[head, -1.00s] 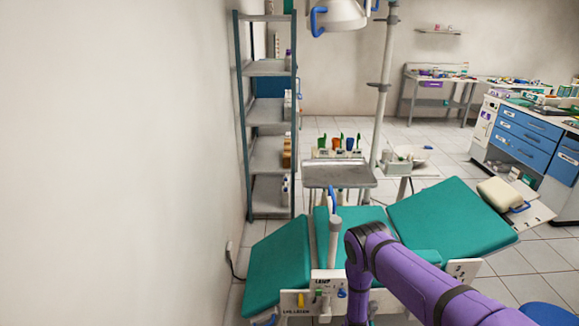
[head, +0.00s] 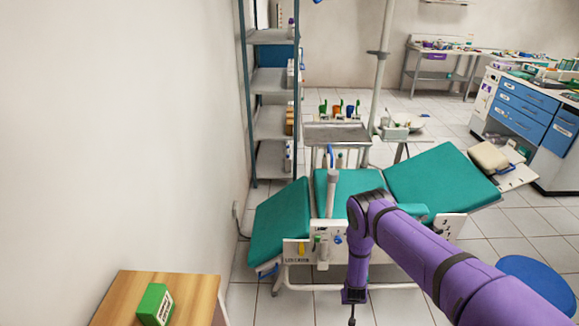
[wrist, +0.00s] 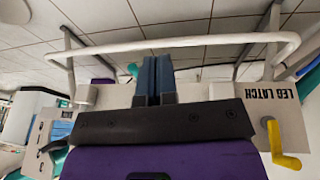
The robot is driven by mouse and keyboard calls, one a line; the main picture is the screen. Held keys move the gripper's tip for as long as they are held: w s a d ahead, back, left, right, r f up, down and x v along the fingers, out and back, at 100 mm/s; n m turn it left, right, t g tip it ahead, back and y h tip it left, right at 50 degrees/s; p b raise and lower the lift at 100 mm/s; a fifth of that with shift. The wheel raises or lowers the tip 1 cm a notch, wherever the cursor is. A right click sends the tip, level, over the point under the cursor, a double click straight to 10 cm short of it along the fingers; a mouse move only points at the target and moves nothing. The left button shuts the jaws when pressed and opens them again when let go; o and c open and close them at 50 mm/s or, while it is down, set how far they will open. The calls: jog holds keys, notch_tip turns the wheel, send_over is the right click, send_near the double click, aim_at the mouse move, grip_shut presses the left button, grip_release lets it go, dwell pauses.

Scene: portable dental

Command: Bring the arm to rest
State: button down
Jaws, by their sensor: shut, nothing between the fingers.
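My purple arm reaches in from the lower right of the head view and bends down in front of the teal dental chair (head: 410,183). My gripper (head: 351,312) hangs at its lower end, near the bottom edge of the head view. In the wrist view the two blue-grey fingers of my gripper (wrist: 156,76) are together with nothing between them. Behind them are a white bar (wrist: 200,42) and a pale panel marked LEG LATCH (wrist: 240,90) with a yellow handle (wrist: 275,143). I see no contact between fingers and chair.
A wooden table (head: 195,285) with a green box (head: 154,304) stands at lower left. A blue round stool seat (head: 537,285) is at lower right. A grey shelf (head: 270,80) stands along the left wall, and a tray stand (head: 337,133) behind the chair. Tiled floor shows around the chair.

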jog(key=w+a+r, duration=0.1)
jog(key=w+r, duration=0.3)
jog(key=r, duration=0.6)
jog(key=w+a+r+y, duration=0.1)
jog(key=w+r, duration=0.4)
jog(key=r, duration=0.5)
jog(key=w+a+r, duration=0.1)
jog(key=w+r, duration=0.3)
jog(key=r, duration=0.6)
notch_tip(320, 180, up, 28)
jog(key=s+d+y, duration=0.1)
jog(key=s+d, duration=0.1)
jog(key=s, duration=0.1)
jog(key=s+d+r+t, duration=0.1)
jog(key=s+r, duration=0.7)
jog(key=r, duration=0.4)
jog(key=s+d+r, duration=0.2)
jog(key=s+r, duration=0.7)
jog(key=r, duration=0.3)
jog(key=s+d+r, duration=0.1)
jog(key=s+r, duration=0.2)
jog(key=s, duration=1)
jog(key=s+d+r, duration=0.1)
jog(key=s+r, duration=0.1)
jog(key=s, duration=1.2)
jog(key=shift+d+r+t, duration=0.35)
jog(key=shift+r+t, duration=0.05)
